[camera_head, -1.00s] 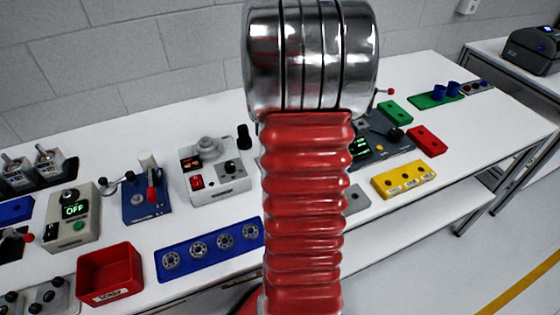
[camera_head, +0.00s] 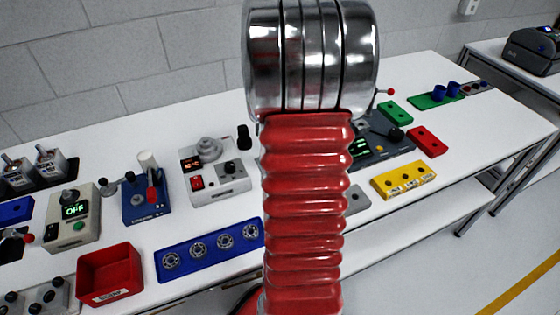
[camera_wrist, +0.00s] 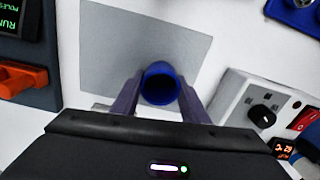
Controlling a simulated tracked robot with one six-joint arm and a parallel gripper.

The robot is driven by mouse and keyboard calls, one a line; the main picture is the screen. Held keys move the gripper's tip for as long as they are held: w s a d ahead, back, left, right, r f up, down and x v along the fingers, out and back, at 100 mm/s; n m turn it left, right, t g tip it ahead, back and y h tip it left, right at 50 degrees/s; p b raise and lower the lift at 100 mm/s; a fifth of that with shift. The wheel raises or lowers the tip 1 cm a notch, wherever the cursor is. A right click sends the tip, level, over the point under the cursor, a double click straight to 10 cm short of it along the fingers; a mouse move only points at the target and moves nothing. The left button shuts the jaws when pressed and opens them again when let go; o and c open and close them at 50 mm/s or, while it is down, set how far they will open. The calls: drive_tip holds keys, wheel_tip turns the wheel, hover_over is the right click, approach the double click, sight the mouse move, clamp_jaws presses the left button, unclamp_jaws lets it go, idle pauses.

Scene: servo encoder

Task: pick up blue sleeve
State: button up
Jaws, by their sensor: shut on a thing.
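In the wrist view, a blue sleeve (camera_wrist: 160,70) stands between the two fingers of my gripper (camera_wrist: 159,92). The fingers press on it from both sides, and I see down into its dark round bore. Behind it is a flat grey plate (camera_wrist: 120,35) on the white bench; I cannot tell whether the sleeve touches the plate. In the head view my gripper and this sleeve are hidden behind my red arm. Two other blue sleeves (camera_head: 453,88) stand on a green tray (camera_head: 425,101) at the far right of the bench.
On the bench (camera_head: 345,235) are a blue tray of bearings (camera_head: 183,274), a red bin (camera_head: 108,254) and a yellow block (camera_head: 402,192).

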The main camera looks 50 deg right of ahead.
drive_tip(key=shift+r, duration=0.1)
wheel_tip(320, 180, up, 10)
idle(0.6)
idle(0.5)
drive_tip(key=w+a+r+m, duration=0.1)
drive_tip(key=w+a+r, duration=0.1)
drive_tip(key=w+a, duration=0.35)
drive_tip(key=w+a+r+m, duration=0.1)
drive_tip(key=w+a+r, duration=0.15)
drive_tip(key=w, duration=0.65)
drive_tip(key=w+a+r+m, duration=0.1)
drive_tip(key=w+a+r, duration=0.1)
drive_tip(key=w+a, duration=0.35)
drive_tip(key=w+a+n, duration=0.1)
drive_tip(key=w+a, duration=0.3)
drive_tip(key=a, duration=0.3)
drive_tip(key=w+a+f+n, duration=0.1)
drive_tip(key=w+a, duration=0.3)
drive_tip(key=a, duration=0.4)
drive_tip(key=w+a+n, duration=0.2)
drive_tip(key=w+a, duration=0.2)
drive_tip(key=a, duration=0.4)
drive_tip(key=shift+a+f, duration=0.2)
drive_tip(key=shift+f, duration=0.2)
